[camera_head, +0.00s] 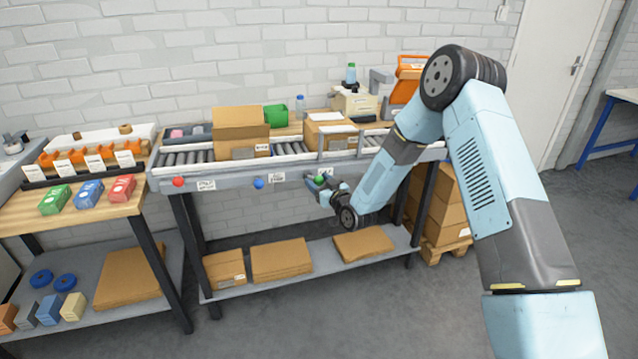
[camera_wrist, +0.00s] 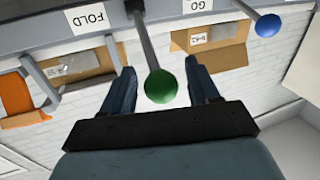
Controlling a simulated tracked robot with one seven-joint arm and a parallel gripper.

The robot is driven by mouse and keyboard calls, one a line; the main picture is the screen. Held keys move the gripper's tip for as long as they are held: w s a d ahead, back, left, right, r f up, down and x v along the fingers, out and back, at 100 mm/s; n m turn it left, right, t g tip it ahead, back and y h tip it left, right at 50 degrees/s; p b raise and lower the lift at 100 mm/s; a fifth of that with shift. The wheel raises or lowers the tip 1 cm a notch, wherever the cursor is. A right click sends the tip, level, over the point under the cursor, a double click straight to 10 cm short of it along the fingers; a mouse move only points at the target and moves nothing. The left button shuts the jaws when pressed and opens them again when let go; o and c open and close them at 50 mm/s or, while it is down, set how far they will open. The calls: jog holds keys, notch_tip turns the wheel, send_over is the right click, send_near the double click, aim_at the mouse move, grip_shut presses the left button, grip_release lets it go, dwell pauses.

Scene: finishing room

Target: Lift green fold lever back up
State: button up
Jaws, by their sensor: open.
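The green fold lever shows in the wrist view as a grey rod with a round green knob (camera_wrist: 160,86). The rod runs from the knob to the grey rail, beside the FOLD label (camera_wrist: 88,18). My gripper (camera_wrist: 161,71) is open, with one finger on each side of the knob and visible gaps between. In the head view the green knob (camera_head: 319,180) is small at the front of the conveyor bench, right at my gripper (camera_head: 316,188). The lever's exact tilt is hard to tell there because my gripper partly covers it.
A blue knob (camera_head: 258,183) and a red knob (camera_head: 178,182) sit along the same front rail to the left. An open carton (camera_head: 240,135) and another box (camera_head: 331,134) stand on the conveyor. Flat cardboard lies on the shelf below. Grey floor in front is clear.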

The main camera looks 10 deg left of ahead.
jog(key=shift+c, duration=0.2)
grip_shut()
dwell(0.3)
